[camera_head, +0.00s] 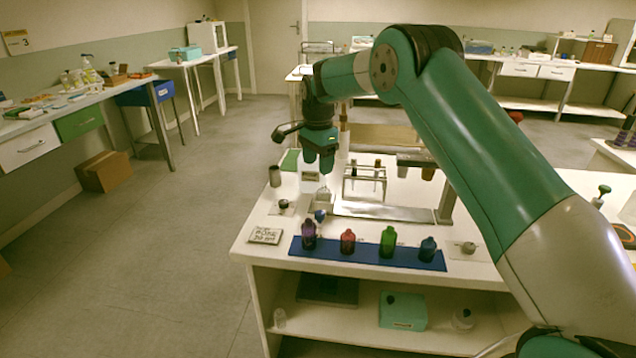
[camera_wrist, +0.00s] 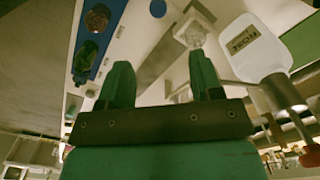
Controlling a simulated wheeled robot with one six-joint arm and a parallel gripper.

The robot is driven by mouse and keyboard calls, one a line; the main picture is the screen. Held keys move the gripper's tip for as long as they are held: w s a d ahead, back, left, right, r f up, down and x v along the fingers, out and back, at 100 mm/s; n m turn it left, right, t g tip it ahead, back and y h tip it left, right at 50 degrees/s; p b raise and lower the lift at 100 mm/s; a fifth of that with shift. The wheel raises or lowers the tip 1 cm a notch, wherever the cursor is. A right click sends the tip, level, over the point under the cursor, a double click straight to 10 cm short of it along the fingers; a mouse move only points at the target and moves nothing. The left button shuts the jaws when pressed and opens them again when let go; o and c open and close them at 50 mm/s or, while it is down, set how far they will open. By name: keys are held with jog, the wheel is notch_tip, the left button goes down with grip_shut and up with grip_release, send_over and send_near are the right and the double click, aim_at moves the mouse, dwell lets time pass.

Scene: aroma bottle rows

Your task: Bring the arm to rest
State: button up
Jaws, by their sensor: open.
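My gripper (camera_head: 319,166) hangs fingers down from my raised arm, above the back left part of the white work table (camera_head: 262,228). Its two green fingers stand apart with nothing between them, and it also shows in the wrist view (camera_wrist: 161,75). A blue mat (camera_head: 340,257) lies along the table's front. On it stand a purple bottle (camera_head: 309,237), a red bottle (camera_head: 347,242), a green bottle (camera_head: 388,243) and a blue bottle (camera_head: 428,250), upright in a row. My gripper is apart from all of them.
A metal rack (camera_head: 364,181) stands behind the mat. A labelled card (camera_head: 265,236) lies at the front left. A grey jar (camera_head: 275,176) stands at the left edge. A cardboard box (camera_head: 104,171) is on the floor.

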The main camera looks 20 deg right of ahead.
jog(key=shift+r, duration=0.85)
jog(key=s+a+r+n+y, duration=0.1)
jog(key=s+a+r+n, duration=0.25)
jog(key=s, duration=0.25)
jog(key=s+a+r+n+p, duration=0.1)
jog(key=s+a+r+n, duration=0.25)
jog(key=s, duration=0.25)
jog(key=s+a+r+n+y, duration=0.1)
jog(key=s+a+r+n, duration=0.2)
jog(key=s+r+n, duration=0.25)
jog(key=s+a+n+y, duration=0.1)
jog(key=s+n, duration=0.4)
jog(key=s, duration=0.7)
jog(key=s+a+n+y+p, duration=0.1)
jog(key=s+n, duration=0.4)
jog(key=s, duration=0.8)
jog(key=shift+s+a+f, duration=0.2)
jog(key=shift+a+f, duration=0.25)
jog(key=shift+a, duration=0.45)
